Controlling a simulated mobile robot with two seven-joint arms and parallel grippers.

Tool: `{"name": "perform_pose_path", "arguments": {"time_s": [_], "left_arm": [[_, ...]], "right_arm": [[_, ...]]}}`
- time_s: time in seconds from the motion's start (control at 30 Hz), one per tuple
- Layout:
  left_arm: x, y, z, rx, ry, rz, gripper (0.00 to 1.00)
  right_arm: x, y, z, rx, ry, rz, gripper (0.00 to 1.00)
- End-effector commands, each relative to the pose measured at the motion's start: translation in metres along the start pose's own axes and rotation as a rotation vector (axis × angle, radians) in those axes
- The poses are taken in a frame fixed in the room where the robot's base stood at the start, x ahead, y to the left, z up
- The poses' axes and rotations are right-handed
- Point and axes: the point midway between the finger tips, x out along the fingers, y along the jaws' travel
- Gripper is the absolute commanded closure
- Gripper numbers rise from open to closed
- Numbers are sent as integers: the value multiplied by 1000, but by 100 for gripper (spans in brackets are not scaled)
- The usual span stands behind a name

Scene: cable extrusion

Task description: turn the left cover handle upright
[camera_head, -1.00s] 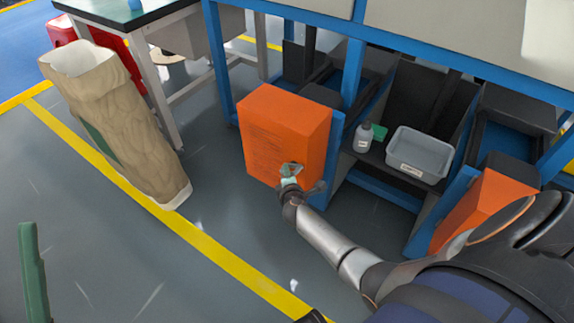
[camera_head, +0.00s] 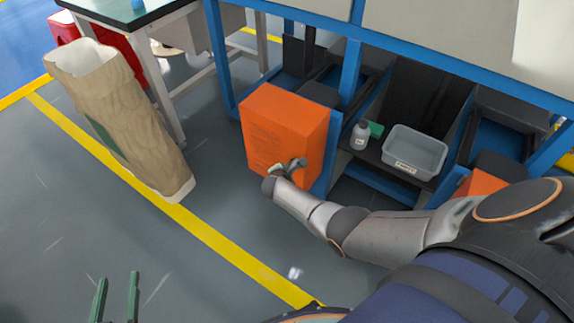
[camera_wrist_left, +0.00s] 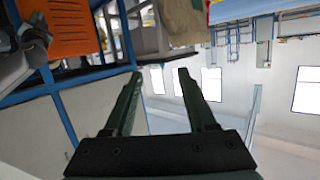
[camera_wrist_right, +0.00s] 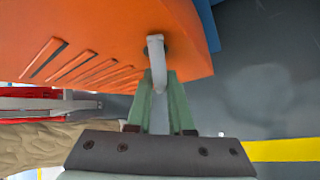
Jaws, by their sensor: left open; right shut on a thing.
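The left cover (camera_head: 290,125) is an orange box-shaped panel on the blue frame. Its handle (camera_wrist_right: 156,50) is a grey bent lever on the cover's face, seen in the right wrist view. My right gripper (camera_wrist_right: 159,82) has its green fingers shut around the handle's arm. In the head view my right gripper (camera_head: 290,168) is at the lower part of the cover, and the handle is mostly hidden there, so its tilt is hard to tell. My left gripper (camera_head: 117,290) is open and empty at the lower left, far from the cover. The left wrist view also shows the cover (camera_wrist_left: 65,25).
A second orange cover (camera_head: 480,184) is partly hidden behind my right arm. A grey bin (camera_head: 415,150) and a bottle (camera_head: 361,134) stand on a low shelf. A tall brown sack (camera_head: 120,120) stands left. The floor between sack and cover is clear.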

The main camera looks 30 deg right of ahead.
Motion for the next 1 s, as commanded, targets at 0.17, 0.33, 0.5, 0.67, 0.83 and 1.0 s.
{"name": "perform_pose_path", "arguments": {"time_s": [0.17, 0.33, 0.5, 0.67, 0.83, 1.0], "left_arm": [[1, -3, -23, 28, 96, -5, 43], [-4, -6, -67, 80, 273, -12, 43], [-20, -5, -119, 145, 494, -13, 43], [-50, 1, -169, 216, 729, -8, 43], [-92, 13, -212, 293, 978, 7, 43], [-116, 21, -224, 329, 1106, 23, 43]], "right_arm": [[2, 1, -1, -91, -27, -94, 100], [2, -1, -1, -162, -47, -164, 100], [3, -1, -1, -222, -64, -223, 100], [3, -2, -1, -273, -80, -275, 100], [3, -2, -1, -321, -92, -323, 100], [2, -2, -1, -361, -104, -363, 100]]}}
